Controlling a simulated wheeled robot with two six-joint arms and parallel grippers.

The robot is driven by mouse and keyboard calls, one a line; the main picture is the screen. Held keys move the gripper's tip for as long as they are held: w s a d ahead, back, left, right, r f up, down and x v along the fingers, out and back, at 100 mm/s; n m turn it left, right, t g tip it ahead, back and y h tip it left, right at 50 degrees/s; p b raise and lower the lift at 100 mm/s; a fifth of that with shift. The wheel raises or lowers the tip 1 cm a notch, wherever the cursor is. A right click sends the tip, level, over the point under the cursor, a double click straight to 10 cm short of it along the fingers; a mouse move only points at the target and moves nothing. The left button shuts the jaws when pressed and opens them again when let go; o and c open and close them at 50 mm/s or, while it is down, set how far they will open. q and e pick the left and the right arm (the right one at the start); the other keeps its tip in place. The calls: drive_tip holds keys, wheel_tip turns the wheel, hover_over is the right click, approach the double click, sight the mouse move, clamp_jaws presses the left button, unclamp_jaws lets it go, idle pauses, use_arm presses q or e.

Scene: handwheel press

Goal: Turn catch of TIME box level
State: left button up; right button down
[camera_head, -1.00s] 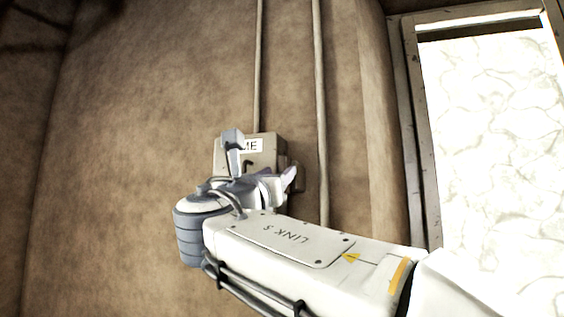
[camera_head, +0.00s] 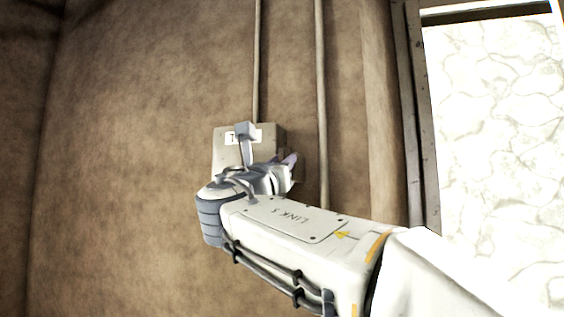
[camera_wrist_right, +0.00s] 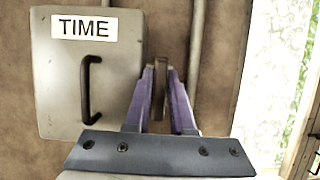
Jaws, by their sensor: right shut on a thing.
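The TIME box (camera_head: 228,154) is a grey box on the wall, partly hidden by my right wrist in the head view. In the right wrist view its front (camera_wrist_right: 115,100) shows the TIME label (camera_wrist_right: 84,28) and a dark upright handle (camera_wrist_right: 88,90). The catch (camera_wrist_right: 159,90) is a narrow brownish piece beside the box's right side. My right gripper (camera_wrist_right: 161,78) is shut on it, with one purple finger on each side. In the head view the catch is hidden behind the gripper. My left gripper is not in view.
Two thin vertical pipes (camera_head: 321,90) run along the brown wall, one down to the box and one right of it. A bright opening with a worn frame (camera_head: 425,130) is at the right. The wall left of the box is bare.

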drive_tip(key=shift+m, duration=0.4)
drive_tip(key=m+g+h, duration=0.1)
drive_tip(key=m+h, duration=0.1)
drive_tip(key=m, duration=0.1)
drive_tip(key=shift+m+b, duration=0.4)
drive_tip(key=m+g+h, duration=0.1)
drive_tip(key=m, duration=0.1)
drive_tip(key=m+h, duration=0.1)
drive_tip(key=m, duration=0.2)
drive_tip(key=shift+d+g+p, duration=0.1)
drive_tip(key=shift+g+p, duration=0.25)
drive_tip(key=shift+g, duration=0.05)
drive_tip(key=m+g+h+p, duration=0.1)
drive_tip(key=m, duration=0.2)
drive_tip(key=shift+s+d+m, duration=0.1)
drive_tip(key=shift+m, duration=0.2)
drive_tip(key=m+g+p, duration=0.2)
drive_tip(key=m, duration=0.2)
drive_tip(key=m+g+p, duration=0.1)
drive_tip(key=m+p, duration=0.1)
drive_tip(key=m, duration=0.1)
drive_tip(key=shift+d+f+m, duration=0.1)
drive_tip(key=shift+m, duration=0.2)
drive_tip(key=shift+f+m+g+p, duration=0.15)
drive_tip(key=shift+m+g+p, duration=0.4)
drive_tip(key=shift+m, duration=0.25)
drive_tip(key=shift+f, duration=0.1)
